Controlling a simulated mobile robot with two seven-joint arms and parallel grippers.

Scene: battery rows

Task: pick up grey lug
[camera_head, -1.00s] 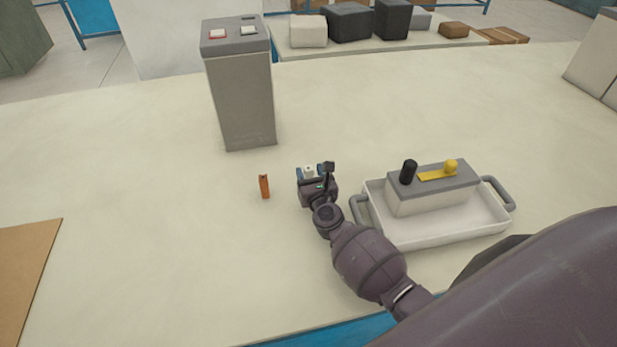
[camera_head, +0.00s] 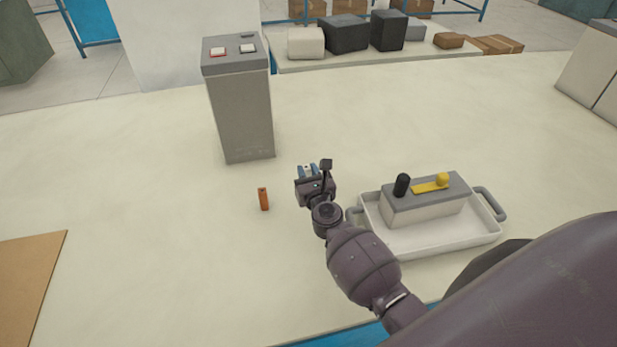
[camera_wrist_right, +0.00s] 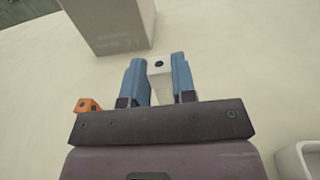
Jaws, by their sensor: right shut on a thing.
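The grey lug (camera_wrist_right: 159,82), pale with a dark round hole in its end, sits between the two blue fingers of my right gripper (camera_wrist_right: 158,78) in the right wrist view. The fingers are shut on its sides. In the head view my right gripper (camera_head: 308,169) is over the middle of the table, and only a small pale bit of the lug shows between the fingers. Whether the lug clears the tabletop is hard to tell. My left gripper is not in view.
An orange lug-like piece (camera_head: 263,198) stands just left of the gripper. A tall grey box (camera_head: 241,110) with two buttons stands behind it. A white tray (camera_head: 430,243) holding a grey battery block (camera_head: 420,208) with black and yellow posts is at right. A brown board (camera_head: 25,285) lies at left.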

